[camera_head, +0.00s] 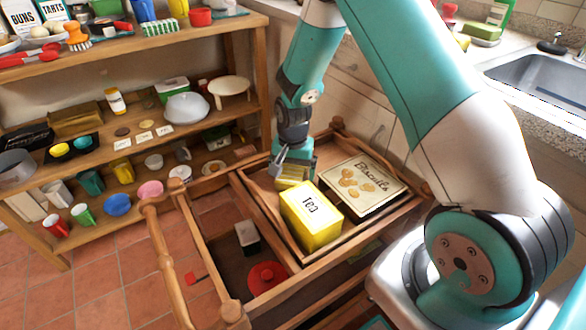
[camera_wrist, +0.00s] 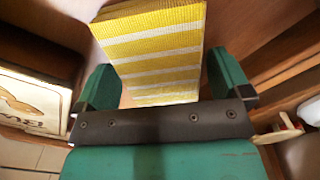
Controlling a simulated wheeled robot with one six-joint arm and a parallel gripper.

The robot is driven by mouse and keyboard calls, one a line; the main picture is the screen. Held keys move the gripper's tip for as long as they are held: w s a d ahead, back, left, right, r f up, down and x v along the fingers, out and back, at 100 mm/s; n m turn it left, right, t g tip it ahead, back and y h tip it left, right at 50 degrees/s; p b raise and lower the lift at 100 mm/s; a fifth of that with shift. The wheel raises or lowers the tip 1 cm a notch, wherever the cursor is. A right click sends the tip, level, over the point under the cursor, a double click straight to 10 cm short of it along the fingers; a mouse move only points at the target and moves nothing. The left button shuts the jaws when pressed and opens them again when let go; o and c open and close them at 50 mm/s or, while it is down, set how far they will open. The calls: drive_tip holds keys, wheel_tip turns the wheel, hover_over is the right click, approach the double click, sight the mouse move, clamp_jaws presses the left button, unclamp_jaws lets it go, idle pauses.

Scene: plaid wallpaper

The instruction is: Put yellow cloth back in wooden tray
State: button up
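The yellow cloth (camera_head: 291,181) lies in the wooden tray (camera_head: 262,213), behind the yellow Tea tin. In the wrist view the cloth (camera_wrist: 155,48) shows as a folded stack with yellow and white stripes. My gripper (camera_head: 283,164) is low over the tray at the cloth. In the wrist view my gripper (camera_wrist: 162,80) has its fingers wide apart, one on each side of the cloth, with small gaps showing. The cloth's underside is hidden.
The Tea tin (camera_head: 311,216) and a Biscuits tin (camera_head: 362,188) share the tray. Below it, a lower shelf holds a red lidded pot (camera_head: 267,277) and a dark box (camera_head: 247,237). A crowded wooden shelf unit (camera_head: 245,122) stands at left; a sink (camera_head: 545,78) is at right.

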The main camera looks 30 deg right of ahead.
sight(293, 168)
wheel_tip(293, 168, up, 12)
drive_tip(key=p, duration=0.2)
drive_tip(key=s+a+r+n+y, duration=0.2)
drive_tip(key=s+a+r+n, duration=0.5)
drive_tip(key=s+a+r, duration=0.3)
drive_tip(key=s+a+r+n+y, duration=0.1)
drive_tip(key=s+a+r+n, duration=0.2)
drive_tip(key=s, duration=0.4)
drive_tip(key=s+a+r+n+y, duration=0.1)
drive_tip(key=s+a+r+n, duration=0.2)
drive_tip(key=s+n, duration=0.3)
drive_tip(key=shift+s+a+r, duration=0.4)
drive_tip(key=shift+s+a, duration=0.1)
drive_tip(key=shift+s, duration=0.55)
wheel_tip(293, 168, up, 16)
drive_tip(key=p, duration=1.5)
drive_tip(key=shift+f+p, duration=0.2)
drive_tip(key=shift+p, duration=0.15)
